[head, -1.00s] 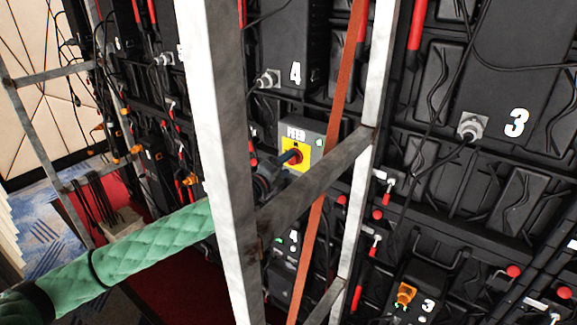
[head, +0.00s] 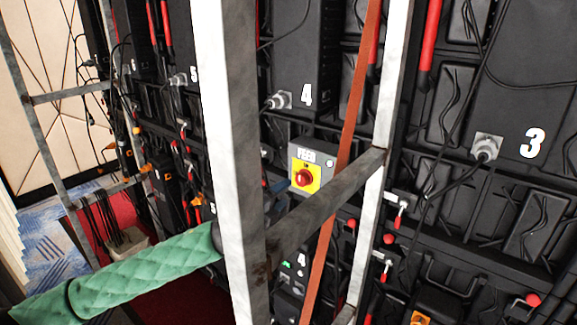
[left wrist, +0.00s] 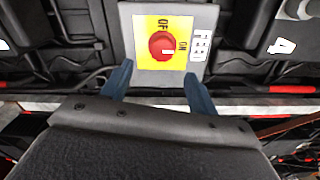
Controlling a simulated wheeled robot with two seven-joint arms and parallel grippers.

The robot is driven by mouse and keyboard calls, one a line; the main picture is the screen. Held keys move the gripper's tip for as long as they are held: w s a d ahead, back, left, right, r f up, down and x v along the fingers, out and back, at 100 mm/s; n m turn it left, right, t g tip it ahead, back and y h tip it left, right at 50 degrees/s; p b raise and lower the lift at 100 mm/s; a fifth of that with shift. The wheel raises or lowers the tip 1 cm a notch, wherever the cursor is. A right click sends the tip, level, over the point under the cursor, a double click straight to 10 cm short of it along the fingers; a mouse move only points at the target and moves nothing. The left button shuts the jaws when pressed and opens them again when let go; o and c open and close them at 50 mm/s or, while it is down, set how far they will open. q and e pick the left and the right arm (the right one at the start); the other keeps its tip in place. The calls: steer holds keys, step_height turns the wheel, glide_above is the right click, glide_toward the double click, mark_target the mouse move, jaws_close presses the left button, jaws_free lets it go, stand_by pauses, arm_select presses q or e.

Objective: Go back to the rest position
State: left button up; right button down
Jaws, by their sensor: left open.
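My left gripper (head: 278,187) is mostly hidden behind the grey metal post in the head view, with its blue fingers showing just left of the FEED box. In the left wrist view the two fingers of the left gripper (left wrist: 157,70) are spread apart with nothing between them. The grey FEED box (head: 325,160) carries a yellow plate with a red rotary knob (head: 304,178). The knob also shows in the left wrist view (left wrist: 162,46), beyond the fingertips and apart from them. My right gripper is not in view.
A metal post (head: 232,150) stands in front of my left forearm, and a slanting crossbar (head: 325,200) runs close to the gripper. An orange-brown strap (head: 345,150) hangs to the right. Black panels with cables, including the one marked 3 (head: 525,100), fill the back.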

arm_select(q)
steer(key=w+a+f+n+y, duration=0.2)
steer(key=w+a+n+y, duration=0.2)
steer(key=w+a+n, duration=0.25)
steer(key=w+a+f+n+y, duration=0.3)
steer(key=w+a+n+y, duration=0.25)
steer(key=n, duration=0.25)
steer(key=s+a+f+n+g, duration=0.2)
steer(key=s+f, duration=0.1)
steer(key=f, duration=0.7)
steer(key=s+a+f+n+g+y, duration=0.1)
steer(key=s+f+n, duration=0.2)
steer(key=f, duration=0.7)
steer(key=s+a+f+n+g, duration=0.2)
steer(key=s+f, duration=0.1)
steer(key=f, duration=0.7)
steer(key=s+f+n+g, duration=0.3)
steer(key=s+f+g, duration=0.1)
steer(key=s+f, duration=1.75)
steer(key=s+d+f+g, duration=0.1)
steer(key=s+f, duration=0.4)
steer(key=s, duration=0.5)
steer(key=s+d+f+g, duration=0.1)
steer(key=s+f+g, duration=0.1)
steer(key=s+f, duration=0.3)
steer(key=s+d+f+n+g, duration=0.1)
steer(key=s+f, duration=0.4)
steer(key=s, duration=0.9)
steer(key=shift+s+d, duration=0.35)
steer(key=shift+d, duration=0.15)
